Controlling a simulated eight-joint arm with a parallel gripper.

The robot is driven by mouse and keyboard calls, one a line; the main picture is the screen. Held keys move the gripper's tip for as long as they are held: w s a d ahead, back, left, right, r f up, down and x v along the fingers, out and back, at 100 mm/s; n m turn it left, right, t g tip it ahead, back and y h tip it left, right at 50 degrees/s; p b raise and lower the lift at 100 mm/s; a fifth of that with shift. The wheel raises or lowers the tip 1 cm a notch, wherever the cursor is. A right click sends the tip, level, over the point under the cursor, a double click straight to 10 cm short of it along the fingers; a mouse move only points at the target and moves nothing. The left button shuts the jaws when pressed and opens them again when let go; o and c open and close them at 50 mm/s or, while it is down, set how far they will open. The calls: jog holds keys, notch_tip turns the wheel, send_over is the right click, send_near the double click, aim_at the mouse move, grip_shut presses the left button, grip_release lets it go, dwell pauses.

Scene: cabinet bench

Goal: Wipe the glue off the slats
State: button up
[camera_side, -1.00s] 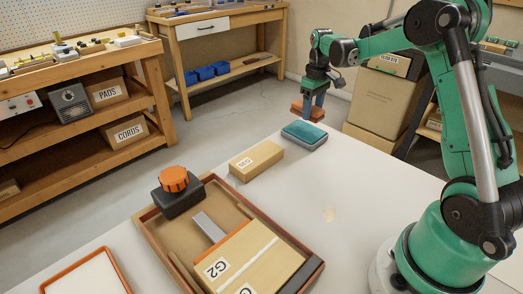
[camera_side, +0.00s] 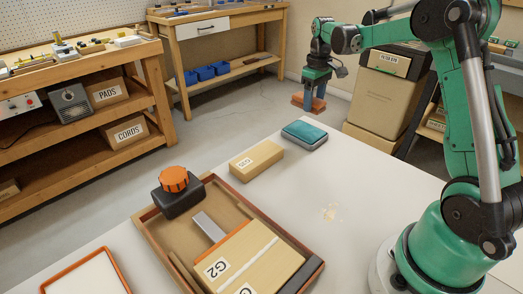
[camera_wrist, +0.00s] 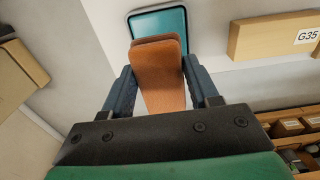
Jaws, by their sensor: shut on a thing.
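My gripper (camera_side: 312,91) is shut on an orange-brown block (camera_side: 308,104), held in the air beyond the table's far edge in the side view. In the wrist view the block (camera_wrist: 162,80) sits between both fingers and overlaps the teal pad (camera_wrist: 165,22). The pad (camera_side: 304,132) lies in a grey case on the table, apart from the block. Pale wooden slats (camera_side: 228,268) lie in the brown tray (camera_side: 152,222), one labelled G2. A whitish line (camera_side: 255,252) runs along them; whether it is glue I cannot tell.
A wooden block (camera_side: 256,160) labelled G35 lies between pad and tray. A dark clamp with an orange knob (camera_side: 174,180) stands at the tray's far left corner. An orange-rimmed white tray (camera_side: 85,275) is front left. The table's right side is clear.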

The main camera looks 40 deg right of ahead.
jog(key=o, duration=0.3)
jog(key=c, duration=0.3)
jog(key=shift+a, duration=0.15)
jog(key=a+r, duration=0.2)
jog(key=a, duration=2.3)
jog(key=s+a, duration=1.6)
jog(key=s, duration=0.1)
jog(key=shift+s+a+f, duration=0.1)
jog(key=shift+s+a, duration=0.1)
jog(key=shift+s+f, duration=0.1)
jog(key=shift+f, duration=2.65)
